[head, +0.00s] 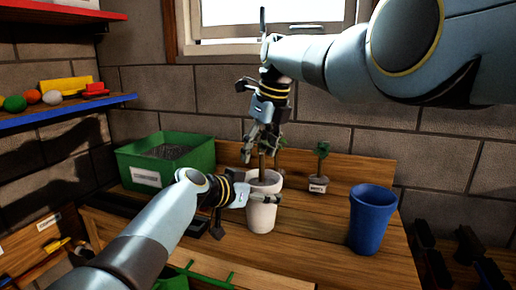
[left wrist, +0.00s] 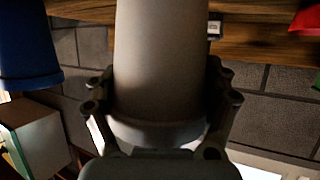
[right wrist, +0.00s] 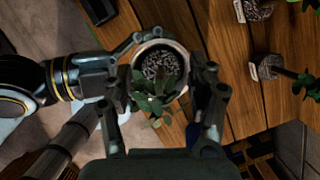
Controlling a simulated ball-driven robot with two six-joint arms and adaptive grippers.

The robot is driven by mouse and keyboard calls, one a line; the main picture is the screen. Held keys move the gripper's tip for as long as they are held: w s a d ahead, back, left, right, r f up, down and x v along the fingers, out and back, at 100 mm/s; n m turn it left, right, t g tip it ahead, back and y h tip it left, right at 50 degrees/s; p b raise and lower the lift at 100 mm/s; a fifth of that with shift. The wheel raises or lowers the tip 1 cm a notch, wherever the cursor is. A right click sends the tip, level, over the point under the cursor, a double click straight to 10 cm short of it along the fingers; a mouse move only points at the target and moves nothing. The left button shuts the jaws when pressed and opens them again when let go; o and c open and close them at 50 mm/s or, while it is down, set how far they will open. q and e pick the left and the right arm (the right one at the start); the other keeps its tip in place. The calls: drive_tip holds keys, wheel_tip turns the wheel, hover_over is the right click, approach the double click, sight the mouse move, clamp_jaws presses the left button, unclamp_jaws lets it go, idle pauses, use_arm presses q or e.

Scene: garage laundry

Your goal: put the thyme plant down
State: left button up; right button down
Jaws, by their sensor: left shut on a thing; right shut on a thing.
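The thyme plant (right wrist: 158,98), a small plant with green leaves, is between the fingers of my right gripper (head: 262,140), directly above the pot. Its brown stem (head: 262,162) reaches down into the pot opening; where it ends is hard to tell. The white pot (head: 262,215) is upright, with dark speckled soil showing inside in the right wrist view (right wrist: 160,62). My left gripper (head: 250,198) is shut around the pot's side. The pot fills the middle of the left wrist view (left wrist: 160,75), between the fingers. The plant's leaves are mostly hidden by my right gripper in the head view.
A blue cup (head: 371,222) stands right of the pot. A small labelled plant (head: 319,170) stands behind, on the wooden bench (head: 325,225). A green bin (head: 190,165) of dark soil is at the back left. Bench between pot and cup is clear.

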use_arm(q)
drive_tip(key=shift+f, duration=0.1)
use_arm(e)
drive_tip(key=shift+c, duration=2)
unclamp_jaws()
drive_tip(key=v, duration=1.2)
use_arm(q)
drive_tip(key=o, duration=1.1)
